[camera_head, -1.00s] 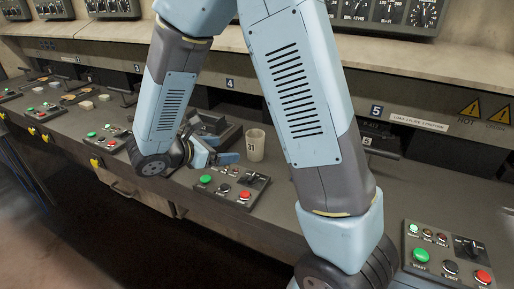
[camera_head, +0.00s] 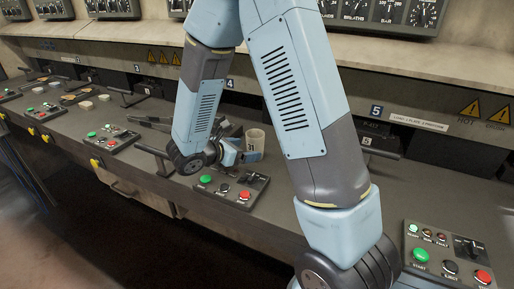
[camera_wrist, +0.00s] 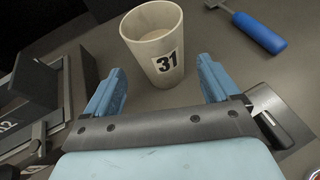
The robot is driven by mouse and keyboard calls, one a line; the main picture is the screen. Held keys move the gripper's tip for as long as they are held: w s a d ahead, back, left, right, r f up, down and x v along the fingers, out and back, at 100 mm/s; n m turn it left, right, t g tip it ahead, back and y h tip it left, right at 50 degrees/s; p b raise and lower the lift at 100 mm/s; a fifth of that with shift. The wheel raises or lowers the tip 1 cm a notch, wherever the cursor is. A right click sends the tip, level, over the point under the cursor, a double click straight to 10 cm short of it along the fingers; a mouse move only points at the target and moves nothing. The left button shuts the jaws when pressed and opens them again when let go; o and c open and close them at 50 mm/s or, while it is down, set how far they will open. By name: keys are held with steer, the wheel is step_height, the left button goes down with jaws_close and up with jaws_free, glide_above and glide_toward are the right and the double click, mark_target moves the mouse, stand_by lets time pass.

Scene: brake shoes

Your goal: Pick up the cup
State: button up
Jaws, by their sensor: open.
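The cup (camera_wrist: 160,52) is a whitish, upright, tapered cup with a black "31" label, standing on the grey counter in the wrist view. In the head view the cup (camera_head: 255,140) is partly hidden behind my gripper (camera_head: 236,153). In the wrist view my gripper (camera_wrist: 162,88) is open and empty. Its two blue fingers point toward the cup, one on each side of its lower part. The cup's base lies about level with the fingertips, and I cannot tell whether either finger touches it.
A blue-handled tool (camera_wrist: 258,33) lies right of the cup. A dark metal fixture (camera_wrist: 40,100) stands close on the left. A button panel (camera_head: 232,188) with green, black and red buttons sits in front of the cup. More cups (camera_head: 86,104) stand farther left along the counter.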

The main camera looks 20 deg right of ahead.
mark_target(248, 149)
steer(key=shift+x, duration=1.8)
steer(key=shift+c, duration=0.3)
steer(key=c, duration=1.2)
